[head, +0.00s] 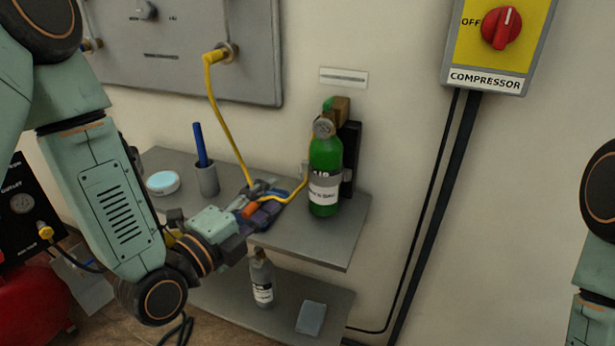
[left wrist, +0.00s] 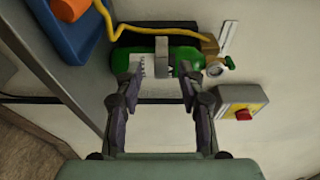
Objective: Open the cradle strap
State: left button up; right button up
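A green air cylinder (head: 325,152) stands upright against a black wall cradle (head: 351,150) at the shelf's right end. In the left wrist view the cylinder (left wrist: 188,58) lies sideways in the picture. The grey cradle strap (left wrist: 162,56) crosses its body there and looks closed around it. My left gripper (head: 264,203) is left of the cylinder in the head view. In the left wrist view my left gripper (left wrist: 159,88) is open and empty, its fingers pointing at the cylinder, one to each side of the strap. My right gripper is out of view.
A yellow hose (head: 231,125) runs from the wall panel (head: 180,60) down past my gripper to the cylinder. A blue tray (left wrist: 58,30) with an orange item lies close by. A pen cup (head: 207,180) stands on the shelf (head: 320,240). The compressor switch (head: 500,28) is upper right.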

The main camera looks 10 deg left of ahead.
pick_arm(q)
jog(key=shift+w+d+r, duration=0.1)
jog(key=shift+w+d, duration=0.1)
jog(key=shift+d, duration=0.05)
jog(key=b+x, duration=0.1)
jog(key=x, duration=0.6)
jog(key=shift+w+d, duration=0.1)
jog(key=shift+w, duration=0.05)
grip_shut()
dwell(0.6)
